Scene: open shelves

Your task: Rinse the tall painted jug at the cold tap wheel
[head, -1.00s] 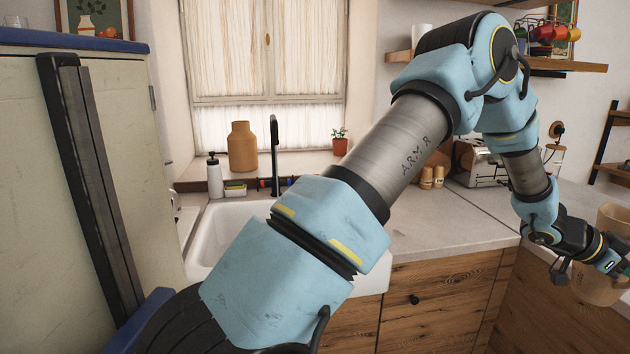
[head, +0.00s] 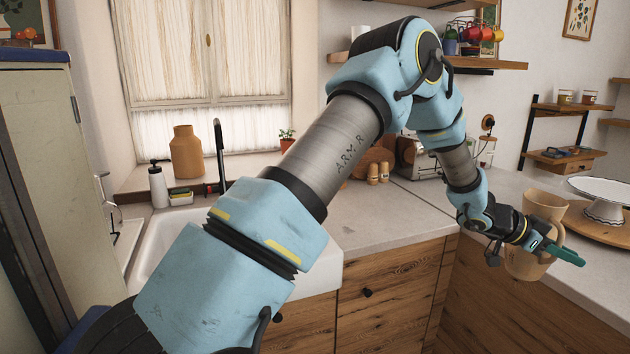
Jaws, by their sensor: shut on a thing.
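My gripper (head: 560,250) is at the right, shut on a tan jug (head: 527,266) with a flared top and a side handle. The jug is held in front of the right-hand counter, and the gripper hides part of its middle. No painted pattern can be made out on it. A black tap (head: 219,150) stands behind the white sink (head: 152,245) at the left, well away from the jug. Small coloured parts show at the tap's base, too small to tell which is the cold wheel. My arm covers much of the sink.
A tan vase (head: 186,152), a soap bottle (head: 158,187) and a sponge holder (head: 180,198) stand behind the sink. A toaster (head: 420,158) is on the corner counter. A white cake stand (head: 604,198) is at the right. The counter right of the sink (head: 375,225) is clear.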

